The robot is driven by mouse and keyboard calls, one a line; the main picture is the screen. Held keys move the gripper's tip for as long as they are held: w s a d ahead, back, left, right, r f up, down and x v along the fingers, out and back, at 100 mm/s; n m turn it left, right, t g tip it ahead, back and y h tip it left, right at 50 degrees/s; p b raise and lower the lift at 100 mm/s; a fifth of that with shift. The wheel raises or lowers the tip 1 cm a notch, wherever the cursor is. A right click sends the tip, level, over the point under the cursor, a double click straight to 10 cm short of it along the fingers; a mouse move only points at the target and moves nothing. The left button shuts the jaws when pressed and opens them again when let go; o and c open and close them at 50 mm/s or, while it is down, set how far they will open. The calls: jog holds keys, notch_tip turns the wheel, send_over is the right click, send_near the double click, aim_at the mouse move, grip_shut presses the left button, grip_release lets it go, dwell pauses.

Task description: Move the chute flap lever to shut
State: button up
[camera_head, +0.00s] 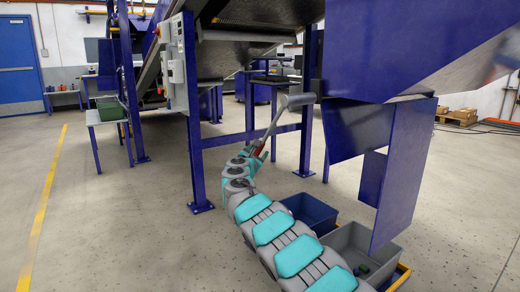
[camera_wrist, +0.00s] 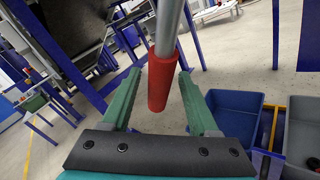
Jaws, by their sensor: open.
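The chute flap lever is a grey rod (camera_head: 272,122) that slopes down from a thick grey cylinder (camera_head: 298,101) beside the blue chute (camera_head: 372,60). In the wrist view its grey shaft (camera_wrist: 168,25) ends in a red grip (camera_wrist: 161,80). My gripper (camera_wrist: 158,90) is open, with one green finger on each side of the red grip. I see gaps at both sides of the grip, though I cannot tell its exact depth between the fingers. In the head view my gripper (camera_head: 255,150) is small, at the lever's lower end, and the red grip is partly hidden.
A dark blue bin (camera_head: 312,213) and a grey bin (camera_head: 352,237) stand on the floor below the chute, right of my arm. Blue posts (camera_head: 194,130) and a crossbar stand behind the lever. Open floor lies to the left, past a yellow line (camera_head: 45,205).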

jog(key=shift+p+x, duration=0.3)
jog(key=shift+x, duration=1.05)
jog(key=shift+c, duration=0.3)
grip_shut()
dwell(0.4)
